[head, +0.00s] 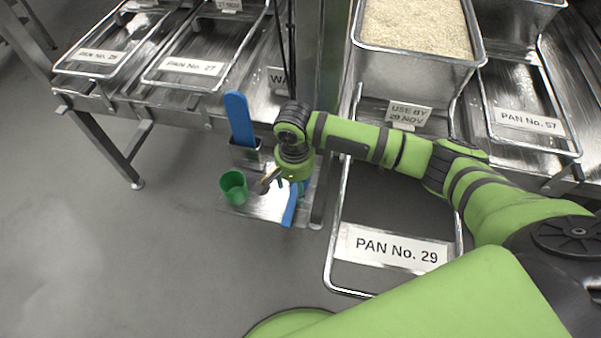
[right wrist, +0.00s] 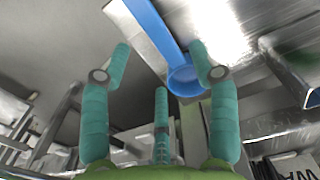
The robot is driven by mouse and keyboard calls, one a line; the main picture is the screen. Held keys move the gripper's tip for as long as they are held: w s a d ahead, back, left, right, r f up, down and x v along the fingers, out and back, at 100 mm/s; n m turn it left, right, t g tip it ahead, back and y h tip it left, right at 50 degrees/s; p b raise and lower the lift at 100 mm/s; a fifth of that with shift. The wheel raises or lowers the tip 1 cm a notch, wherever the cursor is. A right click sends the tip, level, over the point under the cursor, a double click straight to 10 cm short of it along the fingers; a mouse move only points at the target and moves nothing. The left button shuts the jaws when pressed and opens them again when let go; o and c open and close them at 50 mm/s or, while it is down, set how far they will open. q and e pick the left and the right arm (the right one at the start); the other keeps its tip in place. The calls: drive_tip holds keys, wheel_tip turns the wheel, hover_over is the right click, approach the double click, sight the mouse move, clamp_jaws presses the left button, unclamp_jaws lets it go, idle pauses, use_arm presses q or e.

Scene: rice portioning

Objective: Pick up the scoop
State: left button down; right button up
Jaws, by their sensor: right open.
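A blue scoop (head: 290,207) lies on a small steel shelf (head: 265,206), its handle pointing toward the bottom of the head view. Its other end is partly hidden by my right gripper (head: 279,184). In the right wrist view, a rounded blue end and a long straight handle of the scoop (right wrist: 160,35) show beyond the fingers. My right gripper (right wrist: 160,75) is open there, its fingers spread with nothing held between them. Whether a fingertip touches the scoop I cannot tell. My left gripper is not in view.
A blue paddle (head: 239,118) stands in a steel holder (head: 246,155) behind the shelf. A green cup (head: 233,187) stands at the shelf's left. A steel post (head: 335,95) rises close by. A rice pan (head: 415,68) and the PAN No. 29 rack (head: 346,283) are right.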

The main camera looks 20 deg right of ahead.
sight(295, 199)
drive_tip(key=shift+s+a+f, duration=0.15)
drive_tip(key=shift+s+f, duration=0.1)
drive_tip(key=shift+f, duration=0.25)
wheel_tip(295, 199, down, 4)
drive_tip(key=shift+s+a+f+b, duration=0.1)
drive_tip(key=shift+f+b, duration=0.15)
drive_tip(key=shift+b, duration=0.05)
drive_tip(key=shift+f, duration=0.15)
drive_tip(key=c, duration=1)
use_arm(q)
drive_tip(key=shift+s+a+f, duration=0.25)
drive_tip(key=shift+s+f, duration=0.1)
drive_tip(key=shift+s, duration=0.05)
use_arm(e)
clamp_jaws()
